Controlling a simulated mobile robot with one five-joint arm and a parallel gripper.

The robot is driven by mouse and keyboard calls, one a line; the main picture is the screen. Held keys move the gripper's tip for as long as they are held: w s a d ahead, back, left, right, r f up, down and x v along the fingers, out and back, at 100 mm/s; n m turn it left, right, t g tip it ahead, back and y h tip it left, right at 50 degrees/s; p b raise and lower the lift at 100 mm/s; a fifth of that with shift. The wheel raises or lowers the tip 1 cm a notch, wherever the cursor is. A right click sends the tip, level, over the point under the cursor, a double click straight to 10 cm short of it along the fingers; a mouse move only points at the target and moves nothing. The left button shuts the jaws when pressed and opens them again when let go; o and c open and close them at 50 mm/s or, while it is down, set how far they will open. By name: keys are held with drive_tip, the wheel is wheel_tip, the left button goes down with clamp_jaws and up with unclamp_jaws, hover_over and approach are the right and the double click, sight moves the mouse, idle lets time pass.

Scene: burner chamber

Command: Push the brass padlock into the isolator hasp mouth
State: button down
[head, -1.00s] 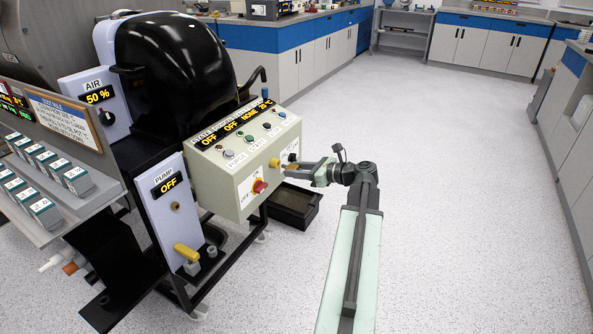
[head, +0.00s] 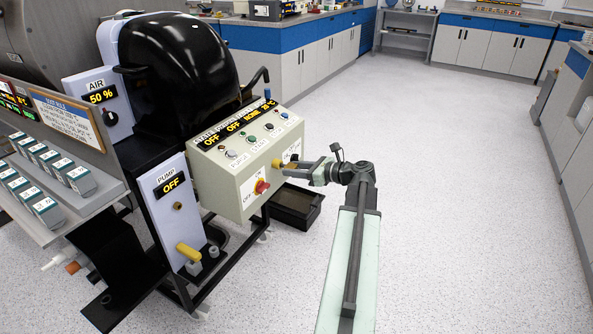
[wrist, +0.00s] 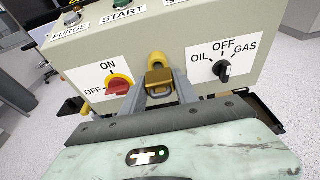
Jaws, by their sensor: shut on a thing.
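The brass padlock (wrist: 160,80) is between the fingers of my gripper (wrist: 160,88) in the wrist view, and the gripper is shut on it.
The cream control panel (head: 225,177) carries buttons on top. A black tray (head: 297,205) lies below on the floor. Open floor (head: 460,220) is at right.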

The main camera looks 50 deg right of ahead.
drive_tip(key=shift+w+a, duration=0.25)
drive_tip(key=shift+w, duration=0.65)
drive_tip(key=c, duration=0.9)
unclamp_jaws()
drive_tip(key=shift+o, duration=0.2)
drive_tip(key=p+v, duration=0.2)
drive_tip(key=v, duration=0.5)
drive_tip(key=shift+r, duration=0.15)
drive_tip(key=shift+s+d, duration=0.1)
drive_tip(key=shift+s, duration=0.25)
